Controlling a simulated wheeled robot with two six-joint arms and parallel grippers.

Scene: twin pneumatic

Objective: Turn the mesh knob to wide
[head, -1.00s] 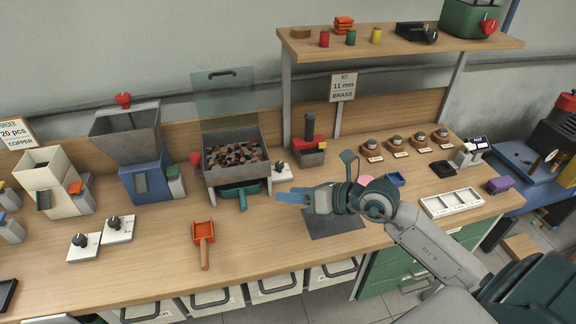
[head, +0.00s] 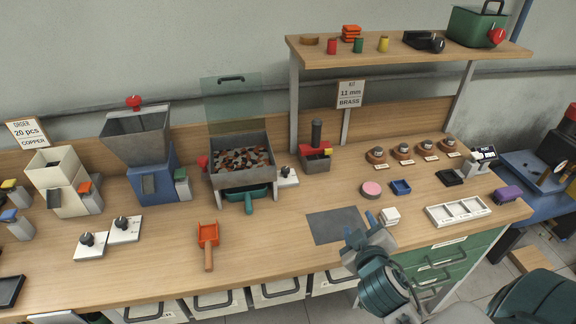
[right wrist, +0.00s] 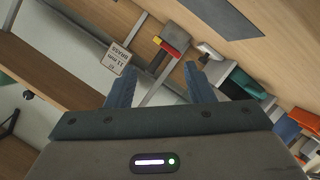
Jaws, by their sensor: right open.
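Several black knobs on white plates are in the head view, and I cannot read which one is the mesh knob. One knob (head: 286,172) sits just right of the steel sieve box (head: 243,180) full of mixed pieces. It seems to show in the right wrist view as a small pale block (right wrist: 207,50) beyond the fingers. Two more knobs (head: 88,240) (head: 122,223) sit on plates at the left front. My right gripper (head: 362,228) is open and empty, over the front of the bench by the grey mat, apart from every knob. It also shows in the right wrist view (right wrist: 163,70). My left gripper is not in view.
An orange scoop (head: 207,238) lies in front of the sieve box. The grey mat (head: 336,226) is flat. A shelf (head: 400,53) overhangs the back right. The bench between scoop and mat is clear.

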